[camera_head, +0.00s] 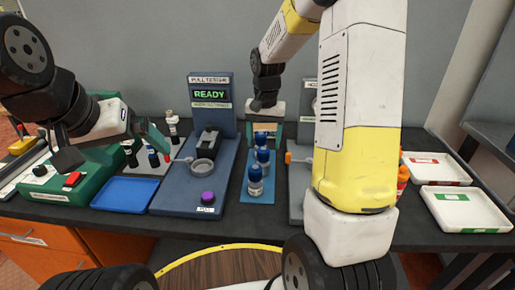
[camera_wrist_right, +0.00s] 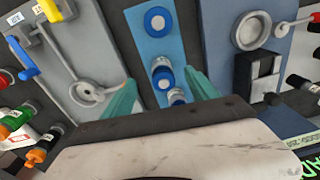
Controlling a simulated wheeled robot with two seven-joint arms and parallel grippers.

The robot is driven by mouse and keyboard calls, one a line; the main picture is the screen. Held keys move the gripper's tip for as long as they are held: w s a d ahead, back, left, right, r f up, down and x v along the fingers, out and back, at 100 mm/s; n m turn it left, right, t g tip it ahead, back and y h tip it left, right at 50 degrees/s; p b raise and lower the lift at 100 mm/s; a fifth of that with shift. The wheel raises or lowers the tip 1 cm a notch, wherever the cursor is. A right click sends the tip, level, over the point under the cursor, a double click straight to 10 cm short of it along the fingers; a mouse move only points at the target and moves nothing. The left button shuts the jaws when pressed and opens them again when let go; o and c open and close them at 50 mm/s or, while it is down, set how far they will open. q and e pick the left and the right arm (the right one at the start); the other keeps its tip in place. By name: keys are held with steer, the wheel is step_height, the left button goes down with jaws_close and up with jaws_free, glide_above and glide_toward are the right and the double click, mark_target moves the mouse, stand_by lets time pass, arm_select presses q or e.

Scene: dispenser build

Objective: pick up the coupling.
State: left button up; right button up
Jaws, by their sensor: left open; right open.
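My right gripper (camera_head: 265,122) is open above the far end of the row, pointing down. My left gripper (camera_head: 152,138) is open and empty at the left, above the bench.
A pull tester (camera_head: 210,90) reading READY, with a purple button (camera_head: 208,197), stands left of the strip. A blue tray (camera_head: 124,194) is further left. Two white trays (camera_head: 462,208) lie at the right. A grey station stands right of the strip, partly behind my right arm.

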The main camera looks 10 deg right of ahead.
mark_target(263, 161)
steer(key=shift+g, duration=0.3)
steer(key=f, duration=0.1)
steer(key=w+f, duration=0.2)
steer(key=shift+d+f, duration=0.3)
steer(key=shift+f, duration=0.1)
steer(key=f, duration=0.7)
steer(key=shift+w+f, duration=0.1)
steer(key=shift+w, duration=0.15)
jaws_close()
